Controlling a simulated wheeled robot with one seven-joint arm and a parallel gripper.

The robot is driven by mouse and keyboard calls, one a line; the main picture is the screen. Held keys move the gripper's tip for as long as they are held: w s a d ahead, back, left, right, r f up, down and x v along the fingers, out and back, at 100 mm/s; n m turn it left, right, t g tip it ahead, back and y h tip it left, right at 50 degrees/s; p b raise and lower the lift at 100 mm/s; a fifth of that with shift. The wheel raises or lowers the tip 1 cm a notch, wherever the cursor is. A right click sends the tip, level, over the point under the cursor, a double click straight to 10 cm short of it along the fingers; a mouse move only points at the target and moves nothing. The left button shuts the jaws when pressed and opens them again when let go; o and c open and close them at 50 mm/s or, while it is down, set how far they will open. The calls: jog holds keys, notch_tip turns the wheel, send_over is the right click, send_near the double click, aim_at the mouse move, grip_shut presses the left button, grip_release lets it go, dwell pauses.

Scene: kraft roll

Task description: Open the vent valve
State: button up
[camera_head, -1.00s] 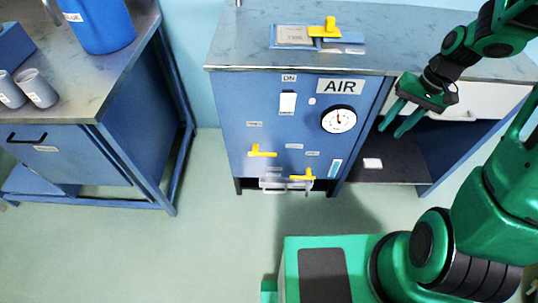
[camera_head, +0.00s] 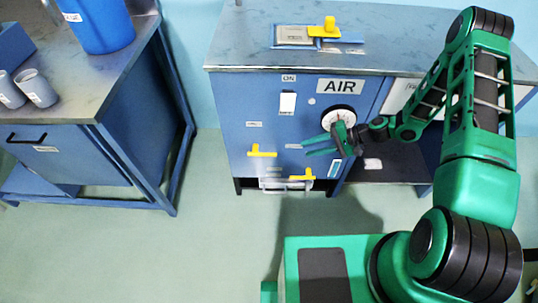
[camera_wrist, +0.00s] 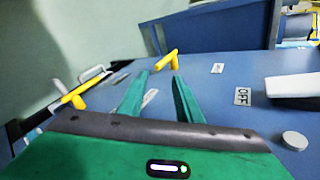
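The blue AIR panel (camera_head: 235,135) carries two yellow valve handles. One handle (camera_head: 262,151) is at the left, and another (camera_head: 303,176) is lower right; labels near them are too small to read, so I cannot tell which is the vent valve. My gripper (camera_head: 306,147) is in front of the panel, fingers pointing left, open and empty. It is right of the left handle and above the lower one, apart from both. In the wrist view, the left handle (camera_wrist: 168,61) shows beyond the gap between my fingertips (camera_wrist: 160,77), and the lower handle (camera_wrist: 74,96) is at the left.
A round gauge (camera_head: 338,114) is just above my gripper, partly covered. A white rocker switch (camera_head: 288,103) is higher left. A grey bar handle (camera_head: 272,184) is below the valves. The countertop (camera_head: 235,40) holds a yellow-handled item (camera_head: 325,30). Floor in front is clear.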

aim_at(275, 155)
jog(key=w+a+f+m+t+y, duration=0.1)
jog(key=a+f, duration=0.2)
jog(key=a, duration=0.2)
jog(key=w+a+f+m+t+y, duration=0.1)
jog(key=a+f+m, duration=0.1)
jog(key=a, duration=0.4)
jog(key=w+a+f+m+t+y, duration=0.1)
jog(key=w+a+f+m+t, duration=0.1)
jog(key=a+f, duration=0.3)
jog(key=shift+a, duration=0.15)
jog(key=shift+r, duration=0.1)
grip_shut()
